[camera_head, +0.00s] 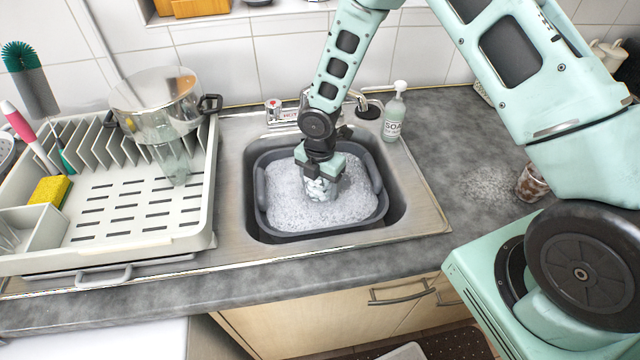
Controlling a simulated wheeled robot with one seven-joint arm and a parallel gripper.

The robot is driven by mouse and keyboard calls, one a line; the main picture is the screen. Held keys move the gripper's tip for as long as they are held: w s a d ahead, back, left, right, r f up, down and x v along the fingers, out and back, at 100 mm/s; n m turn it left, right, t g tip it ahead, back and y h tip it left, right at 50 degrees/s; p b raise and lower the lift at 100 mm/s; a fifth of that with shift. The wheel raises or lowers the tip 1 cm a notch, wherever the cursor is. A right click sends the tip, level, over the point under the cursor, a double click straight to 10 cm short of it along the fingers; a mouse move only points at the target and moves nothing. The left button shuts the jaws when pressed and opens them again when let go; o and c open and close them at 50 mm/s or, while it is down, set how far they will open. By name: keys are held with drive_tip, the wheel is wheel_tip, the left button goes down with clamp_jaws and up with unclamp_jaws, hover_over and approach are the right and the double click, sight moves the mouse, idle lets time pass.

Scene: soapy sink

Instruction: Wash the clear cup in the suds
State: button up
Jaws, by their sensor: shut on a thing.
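My gripper (320,174) points down into the grey basin (262,208) of white suds (290,205) in the sink. It is shut on the clear cup (321,190), which is partly hidden by the fingers. The cup's lower part is in the suds and its base cannot be seen. The basin sits inside the steel sink.
A white dish rack (150,235) at left holds a steel pot (158,100), a clear glass (173,163) and a yellow sponge (50,190). A soap bottle (394,115) and a tap (357,98) stand behind the basin. A brown-stained glass (531,183) stands on the right counter.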

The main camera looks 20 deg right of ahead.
wheel_tip(320, 180, up, 8)
drive_tip(key=p, duration=0.5)
drive_tip(key=shift+f+p, duration=0.2)
drive_tip(key=shift+p, duration=0.1)
drive_tip(key=shift+f, duration=0.1)
